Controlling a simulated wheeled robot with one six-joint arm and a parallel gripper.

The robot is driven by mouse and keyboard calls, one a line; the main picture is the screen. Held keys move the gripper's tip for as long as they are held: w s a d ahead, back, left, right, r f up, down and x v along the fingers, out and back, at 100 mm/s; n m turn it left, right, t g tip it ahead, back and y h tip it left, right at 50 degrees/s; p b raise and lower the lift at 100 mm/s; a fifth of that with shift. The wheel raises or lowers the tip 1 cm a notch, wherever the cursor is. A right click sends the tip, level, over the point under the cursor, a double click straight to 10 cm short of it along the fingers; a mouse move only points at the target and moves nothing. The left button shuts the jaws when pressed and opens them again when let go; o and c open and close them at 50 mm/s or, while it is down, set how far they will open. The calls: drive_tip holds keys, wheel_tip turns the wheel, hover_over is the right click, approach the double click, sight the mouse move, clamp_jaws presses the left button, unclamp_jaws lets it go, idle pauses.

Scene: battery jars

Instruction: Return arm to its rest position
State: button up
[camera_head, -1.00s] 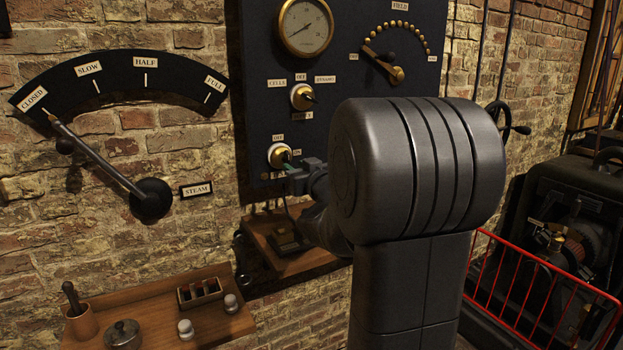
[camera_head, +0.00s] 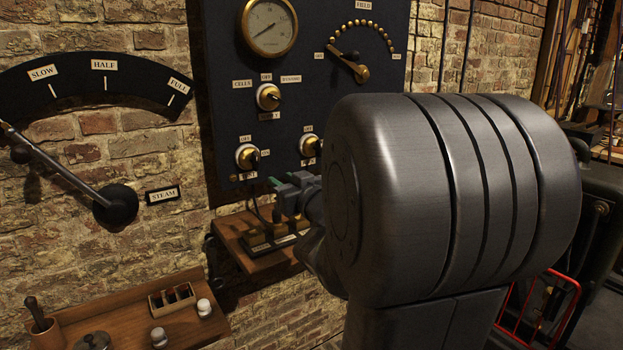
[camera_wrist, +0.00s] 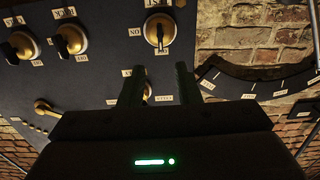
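My gripper (camera_head: 277,187) is in front of the lower part of the dark control panel (camera_head: 225,60), just below and right of a brass knob (camera_head: 247,156). In the wrist view its two fingers (camera_wrist: 159,78) stand apart with nothing between them. They appear apart from the panel. Knobs and the panel show beyond them, upside down. My thick grey arm covers much of the middle and right of the head view and hides the panel's lower right.
The steam lever (camera_head: 65,170) is on the brick wall at left. A wooden shelf (camera_head: 190,335) with small items is at lower left. A second shelf (camera_head: 232,225) sits under the panel. Dark machinery and a red rail (camera_head: 545,300) are at right.

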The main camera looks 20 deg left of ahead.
sight(257, 164)
drive_tip(key=b+x, duration=0.1)
drive_tip(key=x, duration=1.3)
drive_tip(key=shift+d, duration=0.1)
